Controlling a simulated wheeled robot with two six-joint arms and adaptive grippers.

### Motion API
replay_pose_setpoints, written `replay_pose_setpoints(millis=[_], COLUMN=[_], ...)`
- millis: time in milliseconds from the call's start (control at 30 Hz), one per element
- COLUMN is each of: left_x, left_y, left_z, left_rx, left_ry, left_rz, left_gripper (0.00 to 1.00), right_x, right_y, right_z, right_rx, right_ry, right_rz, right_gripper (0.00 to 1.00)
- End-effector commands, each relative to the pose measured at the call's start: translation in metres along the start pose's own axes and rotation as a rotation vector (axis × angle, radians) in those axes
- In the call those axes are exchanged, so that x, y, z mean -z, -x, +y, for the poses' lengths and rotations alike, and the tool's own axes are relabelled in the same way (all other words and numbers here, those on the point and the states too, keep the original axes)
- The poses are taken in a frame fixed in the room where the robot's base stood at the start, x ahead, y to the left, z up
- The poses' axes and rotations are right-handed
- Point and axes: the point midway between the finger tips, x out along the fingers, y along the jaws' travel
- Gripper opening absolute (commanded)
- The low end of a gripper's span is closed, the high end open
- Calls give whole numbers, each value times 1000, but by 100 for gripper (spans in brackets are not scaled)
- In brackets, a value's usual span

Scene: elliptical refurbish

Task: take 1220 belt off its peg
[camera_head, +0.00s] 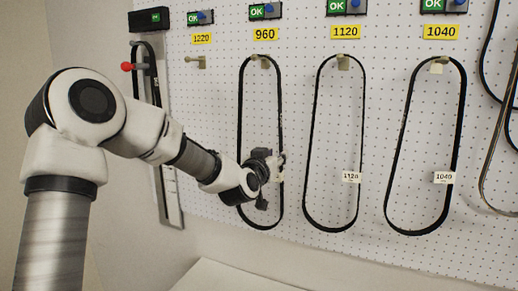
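The peg (196,60) under the yellow 1220 label (201,39) is empty. A black belt (240,110) hangs as a long loop from the peg (261,60) under the 960 label (265,34). My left gripper (270,178) is at the lower part of this loop, over its tag, so I cannot read the tag. I cannot tell whether the fingers are open or shut, or whether they touch the belt. No belt tag reading 1220 is legible. My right gripper is not in view.
Belts tagged 1120 (351,177) and 1040 (444,177) hang to the right, with more belts at the right edge. A rail fixture with a red knob (127,66) stands at the left. Green OK signs top the board. A pale surface (230,278) lies below.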

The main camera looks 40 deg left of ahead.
Motion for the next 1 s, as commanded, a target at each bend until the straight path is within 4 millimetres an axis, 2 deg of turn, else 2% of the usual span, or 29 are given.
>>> replay_pose_setpoints(millis=[200, 333, 567, 600, 667, 1000], left_x=[2, -2, -6, -6, -6, -6], left_y=[-35, -53, -55, -55, -55, -55], left_z=[-3, -3, -3, -3, -3, -3], left_rx=[0, -2, -3, -2, -2, -2], left_ry=[-4, -2, -1, -1, -1, -1], left_rz=[-5, -3, -3, -3, -3, -3], left_gripper=[34, 34, 34, 20, 0, 0], right_x=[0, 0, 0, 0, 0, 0], right_y=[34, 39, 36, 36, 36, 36], right_z=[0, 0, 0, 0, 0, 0], right_rx=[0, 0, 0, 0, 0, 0], right_ry=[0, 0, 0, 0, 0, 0], right_rz=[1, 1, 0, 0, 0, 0], right_gripper=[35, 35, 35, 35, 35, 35])
